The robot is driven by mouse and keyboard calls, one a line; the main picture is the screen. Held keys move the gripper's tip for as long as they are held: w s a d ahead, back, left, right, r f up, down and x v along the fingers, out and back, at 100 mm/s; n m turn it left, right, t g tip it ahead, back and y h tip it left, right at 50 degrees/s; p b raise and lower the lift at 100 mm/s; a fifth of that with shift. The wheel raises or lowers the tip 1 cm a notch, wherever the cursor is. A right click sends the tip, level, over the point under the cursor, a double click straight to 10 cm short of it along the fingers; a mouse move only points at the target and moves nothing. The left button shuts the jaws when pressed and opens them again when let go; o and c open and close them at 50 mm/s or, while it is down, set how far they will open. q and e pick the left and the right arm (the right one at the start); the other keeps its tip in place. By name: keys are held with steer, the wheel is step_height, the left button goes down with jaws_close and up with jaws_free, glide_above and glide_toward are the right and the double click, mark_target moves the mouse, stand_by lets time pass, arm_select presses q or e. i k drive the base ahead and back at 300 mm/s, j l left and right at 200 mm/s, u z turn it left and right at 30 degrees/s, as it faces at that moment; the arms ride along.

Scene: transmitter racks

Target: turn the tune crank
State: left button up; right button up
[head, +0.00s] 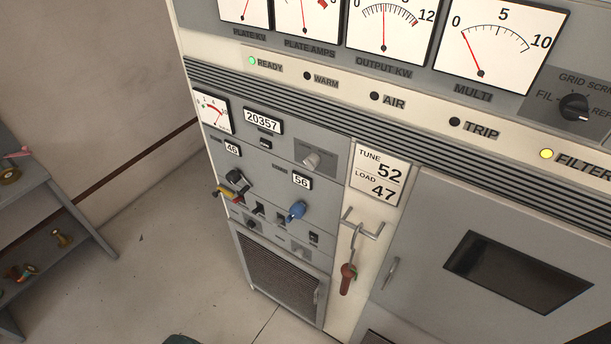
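A black crank or knob (237,180) sits on the grey rack panel below a counter reading 46 (232,149). A yellow and red piece (229,193) shows at its lower left; I cannot tell whether it is part of the crank. A blue knob or handle (297,210) is below a second counter reading 56 (301,182). The labels beside these counters are too small to read, so I cannot tell which is tune. A white card (379,174) reads TUNE 52, LOAD 47. Neither of my grippers is in view.
A red-handled tool (348,278) hangs from a hook (362,225) right of the panel. A cabinet door (425,220) with a dark window is at right. Meters and lamps line the top; READY (252,60) is green. A grey shelf (75,212) stands at left, with open floor between.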

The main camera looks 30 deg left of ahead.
mark_target(233, 177)
steer(key=u, duration=1.55)
steer(key=k+j+z, duration=0.2)
steer(key=j, duration=0.15)
steer(key=i, duration=0.1)
